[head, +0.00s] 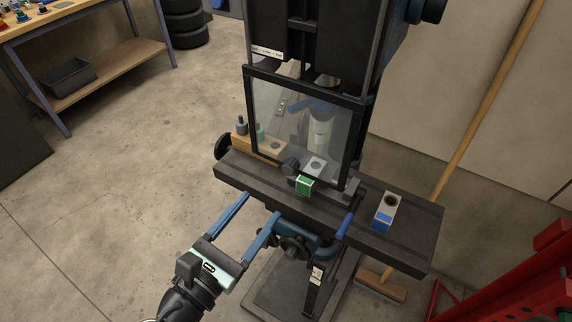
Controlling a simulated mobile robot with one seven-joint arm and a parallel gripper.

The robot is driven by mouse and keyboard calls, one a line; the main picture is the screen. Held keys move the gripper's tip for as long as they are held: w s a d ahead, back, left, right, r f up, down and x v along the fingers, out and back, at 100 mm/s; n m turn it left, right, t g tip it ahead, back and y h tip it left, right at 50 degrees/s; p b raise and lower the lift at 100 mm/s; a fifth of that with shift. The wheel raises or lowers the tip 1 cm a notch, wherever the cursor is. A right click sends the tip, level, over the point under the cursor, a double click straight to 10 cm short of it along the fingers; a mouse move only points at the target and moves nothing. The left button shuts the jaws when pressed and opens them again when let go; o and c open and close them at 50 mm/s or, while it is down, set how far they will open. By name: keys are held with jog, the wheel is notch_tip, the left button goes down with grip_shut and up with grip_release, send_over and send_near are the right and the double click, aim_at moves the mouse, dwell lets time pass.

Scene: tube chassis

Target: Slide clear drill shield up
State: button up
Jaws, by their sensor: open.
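The clear drill shield (275,105) is a see-through pane in a dark frame on the front of the drill press (300,35). It hangs low, with its bottom edge close above the press table (405,243). Through the pane I see blurred parts of the press and a small block with a hole. My gripper (259,208) is at the lower left, in front of the press table. Its two long blue fingers are spread wide and point up toward the table's front edge. Nothing is between them, and it appears apart from the shield.
A block with a hole and blue face (385,213) stands on the table's right part; a green-faced block (304,185) is below the shield. A crank wheel (293,248) is under the table. A broom (480,115) leans right; red equipment (520,285) is lower right.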

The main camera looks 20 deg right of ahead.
aim_at(287, 172)
jog(key=x, duration=1)
jog(key=shift+w+d+p, duration=0.2)
jog(key=shift+d+p, duration=0.1)
jog(key=shift+p, duration=0.05)
grip_shut()
dwell(0.8)
